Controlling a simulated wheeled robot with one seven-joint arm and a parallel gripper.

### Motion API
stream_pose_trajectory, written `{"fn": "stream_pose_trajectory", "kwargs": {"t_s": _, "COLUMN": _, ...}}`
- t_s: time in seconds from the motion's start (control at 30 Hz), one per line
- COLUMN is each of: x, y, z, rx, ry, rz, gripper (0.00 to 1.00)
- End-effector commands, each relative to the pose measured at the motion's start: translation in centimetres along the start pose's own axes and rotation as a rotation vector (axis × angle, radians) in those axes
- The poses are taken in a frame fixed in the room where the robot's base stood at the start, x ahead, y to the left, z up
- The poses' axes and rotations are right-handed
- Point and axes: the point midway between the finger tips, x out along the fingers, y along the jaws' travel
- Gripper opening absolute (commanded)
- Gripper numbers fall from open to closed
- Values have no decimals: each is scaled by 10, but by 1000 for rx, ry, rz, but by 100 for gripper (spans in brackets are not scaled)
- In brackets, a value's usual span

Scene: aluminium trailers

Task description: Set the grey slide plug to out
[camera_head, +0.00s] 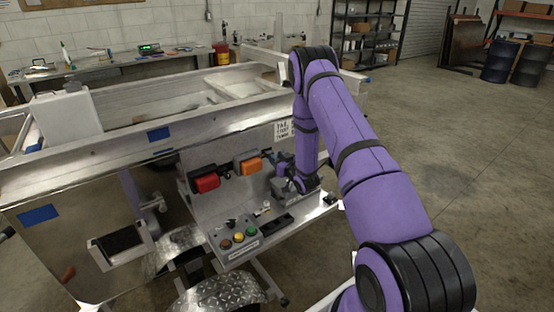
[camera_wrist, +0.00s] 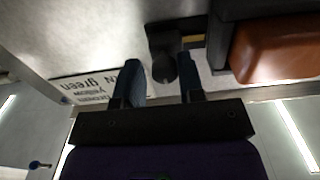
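A dark grey plug with a rounded end (camera_wrist: 162,68) shows in the wrist view, sticking out from a dark mount on the metal panel. I take it for the slide plug. My gripper (camera_wrist: 160,75) is open, with one blue-grey finger on each side of the plug and a visible gap on both sides. In the head view my gripper (camera_head: 270,157) is at the panel, just right of the orange lamp (camera_head: 247,163). There the plug is too small and too covered to make out. I cannot tell how far it is slid.
The orange lamp's lens (camera_wrist: 280,48) is close beside the plug in the wrist view. A printed sign (camera_head: 283,130) is on the panel. A red lamp (camera_head: 206,183) and a button box (camera_head: 236,236) are left and below. Open floor lies to the right.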

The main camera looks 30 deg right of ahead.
Motion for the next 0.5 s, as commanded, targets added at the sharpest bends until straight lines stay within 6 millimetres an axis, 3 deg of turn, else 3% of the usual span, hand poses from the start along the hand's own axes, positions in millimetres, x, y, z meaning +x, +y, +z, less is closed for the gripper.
{"fn": "stream_pose_trajectory", "kwargs": {"t_s": 0.17, "x": -16, "y": 1, "z": 1, "rx": 0, "ry": -3, "rz": 2, "gripper": 35}}
{"fn": "stream_pose_trajectory", "kwargs": {"t_s": 0.5, "x": -78, "y": 1, "z": 0, "rx": 1, "ry": -3, "rz": 3, "gripper": 35}}
